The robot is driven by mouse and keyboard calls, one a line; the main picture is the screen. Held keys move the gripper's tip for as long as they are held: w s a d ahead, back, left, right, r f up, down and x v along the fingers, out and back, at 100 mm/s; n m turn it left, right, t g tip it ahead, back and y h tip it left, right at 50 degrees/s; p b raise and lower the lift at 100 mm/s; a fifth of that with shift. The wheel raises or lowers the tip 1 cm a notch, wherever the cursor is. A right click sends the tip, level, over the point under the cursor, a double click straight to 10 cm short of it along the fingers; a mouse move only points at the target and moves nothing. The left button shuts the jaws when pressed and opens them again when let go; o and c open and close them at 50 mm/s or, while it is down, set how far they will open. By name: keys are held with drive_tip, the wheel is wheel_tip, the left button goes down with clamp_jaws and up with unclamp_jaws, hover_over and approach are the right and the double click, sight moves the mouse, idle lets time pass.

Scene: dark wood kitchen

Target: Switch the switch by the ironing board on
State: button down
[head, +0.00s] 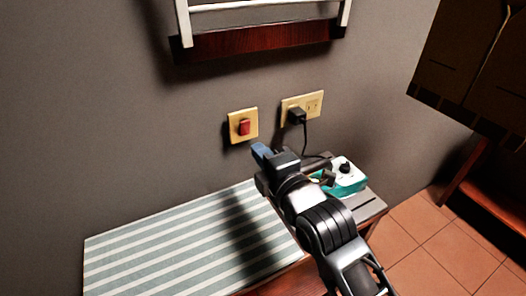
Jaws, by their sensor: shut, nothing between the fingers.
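The switch (244,126) is a red rocker on a cream wall plate, on the grey wall above the ironing board. I cannot tell from its look whether it is on or off. The ironing board (160,240) has a striped grey-green and white cover and stands against the wall. My gripper (259,150) is shut and empty, its blue fingertips just below and to the right of the switch plate. They look apart from the red rocker, though the exact gap to the wall is unclear.
A cream socket plate (314,105) with a black plug (297,116) and hanging cord is right of the switch. A teal and white iron (347,178), partly behind my arm, stands at the board's right end. A wooden wall rack (260,40) hangs above. The wall left of the switch is clear.

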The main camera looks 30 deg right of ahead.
drive_tip(key=s+f+b, duration=0.1)
drive_tip(key=s, duration=0.8)
drive_tip(key=shift+f+b, duration=0.15)
drive_tip(key=shift+b, duration=0.15)
drive_tip(key=shift+s, duration=0.1)
drive_tip(key=s+f+m+g, duration=0.2)
drive_tip(key=s+m, duration=1.6)
drive_tip(key=s, duration=1.3)
drive_tip(key=shift+d+f, duration=0.4)
drive_tip(key=shift+f, duration=0.25)
